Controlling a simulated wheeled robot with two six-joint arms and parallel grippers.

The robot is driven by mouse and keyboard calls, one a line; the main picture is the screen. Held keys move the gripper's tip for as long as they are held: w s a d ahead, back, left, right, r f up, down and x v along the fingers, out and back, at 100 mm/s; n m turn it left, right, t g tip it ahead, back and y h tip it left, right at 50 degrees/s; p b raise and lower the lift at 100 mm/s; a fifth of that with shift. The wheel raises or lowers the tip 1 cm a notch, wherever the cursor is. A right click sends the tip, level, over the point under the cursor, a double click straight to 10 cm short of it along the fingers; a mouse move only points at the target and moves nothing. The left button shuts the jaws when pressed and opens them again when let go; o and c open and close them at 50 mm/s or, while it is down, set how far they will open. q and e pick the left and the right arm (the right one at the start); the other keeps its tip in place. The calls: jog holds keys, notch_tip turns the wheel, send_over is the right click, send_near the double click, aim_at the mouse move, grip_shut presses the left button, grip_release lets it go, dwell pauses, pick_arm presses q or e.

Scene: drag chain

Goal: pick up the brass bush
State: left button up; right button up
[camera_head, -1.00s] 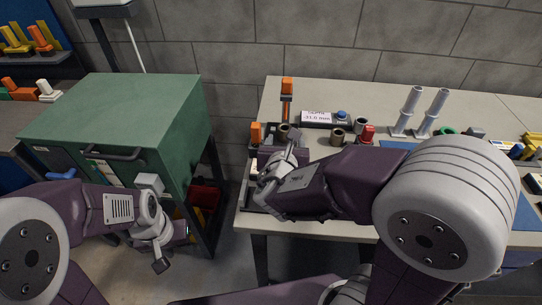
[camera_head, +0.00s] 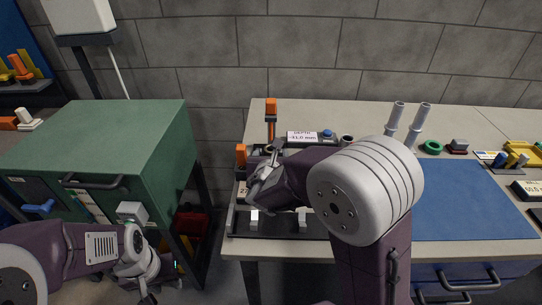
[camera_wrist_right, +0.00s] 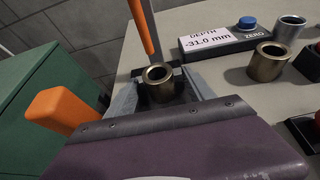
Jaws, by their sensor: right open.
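In the right wrist view a brass bush (camera_wrist_right: 158,85) stands upright between the two fingers of my right gripper (camera_wrist_right: 160,78), which is open. It sits on a dark base by an orange-handled post, and I cannot tell whether the fingers touch it. In the head view a bush rim (camera_head: 269,148) shows just beyond my right gripper (camera_head: 266,165). A second brass bush (camera_wrist_right: 268,60) stands to the right in the wrist view, in front of a grey bush (camera_wrist_right: 290,27). My left gripper (camera_head: 147,284) hangs low beside the green cabinet, its fingers unclear.
A depth display (camera_head: 302,137) reading -31.0 mm, with a blue button (camera_head: 327,134), stands behind. Orange handles (camera_head: 271,106) rise close to my right gripper. A blue mat (camera_head: 465,200) lies clear at right. The green cabinet (camera_head: 100,135) is at left.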

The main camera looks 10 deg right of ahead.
jog(key=shift+s, duration=0.1)
jog(key=shift+r, duration=0.1)
jog(key=c, duration=0.3)
grip_shut()
